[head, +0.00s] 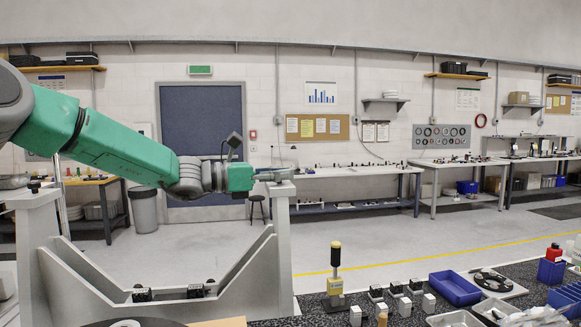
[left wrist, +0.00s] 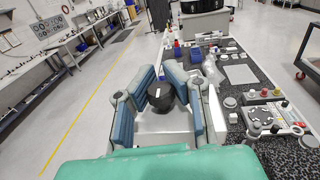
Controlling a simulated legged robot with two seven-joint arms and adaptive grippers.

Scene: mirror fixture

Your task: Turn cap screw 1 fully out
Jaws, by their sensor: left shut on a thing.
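The pale grey mirror fixture (head: 262,272) stands at the left in the head view, with sloping walls and an upright post at each end. My left gripper (head: 280,173) reaches over the top of its right post. In the left wrist view, the blue-padded fingers of my left gripper (left wrist: 160,88) are shut on a dark round cap screw (left wrist: 159,98), one finger on each side. Its number cannot be read. Its lower part and thread are hidden. In the head view the screw is too small to make out. My right gripper is in neither view.
A speckled dark bench holds a yellow-and-black upright tool (head: 335,270), a blue tray (head: 454,288), several small black-and-white blocks, and a blue bin (head: 551,271). Open floor with a yellow line lies behind. Wall benches are far off.

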